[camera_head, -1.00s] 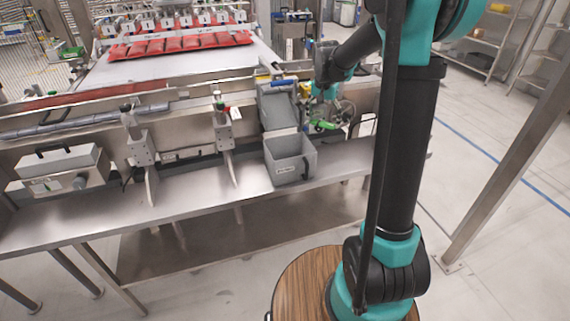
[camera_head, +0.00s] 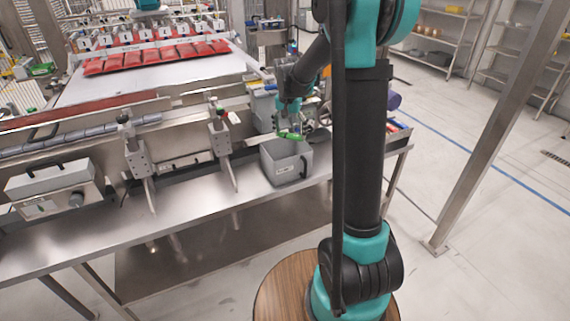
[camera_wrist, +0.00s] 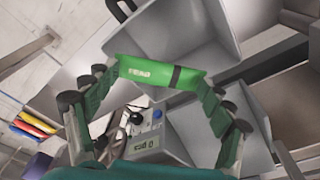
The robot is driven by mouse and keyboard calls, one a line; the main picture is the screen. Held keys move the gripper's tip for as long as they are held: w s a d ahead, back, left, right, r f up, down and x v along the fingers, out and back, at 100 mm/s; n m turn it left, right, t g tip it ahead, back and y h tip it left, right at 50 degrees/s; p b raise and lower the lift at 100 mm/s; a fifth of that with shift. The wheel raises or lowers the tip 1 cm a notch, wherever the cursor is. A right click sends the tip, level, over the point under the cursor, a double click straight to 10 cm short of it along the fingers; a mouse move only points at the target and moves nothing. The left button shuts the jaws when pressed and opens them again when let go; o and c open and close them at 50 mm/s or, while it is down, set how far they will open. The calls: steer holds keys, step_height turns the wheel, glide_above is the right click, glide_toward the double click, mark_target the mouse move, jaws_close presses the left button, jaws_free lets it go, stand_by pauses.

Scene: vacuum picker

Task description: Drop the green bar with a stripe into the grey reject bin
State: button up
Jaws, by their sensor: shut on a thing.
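My gripper (camera_head: 290,127) is shut on the green bar (camera_head: 290,136), near the far rim of the grey bin in the head view. In the wrist view the green bar (camera_wrist: 150,73) lies across between the two fingertips of my gripper (camera_wrist: 162,75), with a dark stripe near its right end and pale print on it. The grey open-topped bin (camera_head: 291,174) stands on the steel shelf with a pale label on its front. In the wrist view grey box walls (camera_wrist: 185,35) show behind and below the bar; I cannot tell surely which belong to the bin.
Another grey container (camera_head: 264,110) stands behind the bin, partly hidden by my arm. A scale-like box with a handle (camera_head: 58,190) is at the left of the shelf. Red packs (camera_head: 155,57) lie on the conveyor. A device with a display (camera_wrist: 150,142) shows in the wrist view.

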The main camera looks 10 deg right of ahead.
mark_target(290, 135)
steer(key=shift+f, duration=1.75)
steer(key=o, duration=1)
steer(key=r, duration=0.4)
steer(key=s+r, duration=0.1)
steer(key=r, duration=0.7)
steer(key=shift+s+a, duration=0.3)
steer(key=shift+a, duration=0.1)
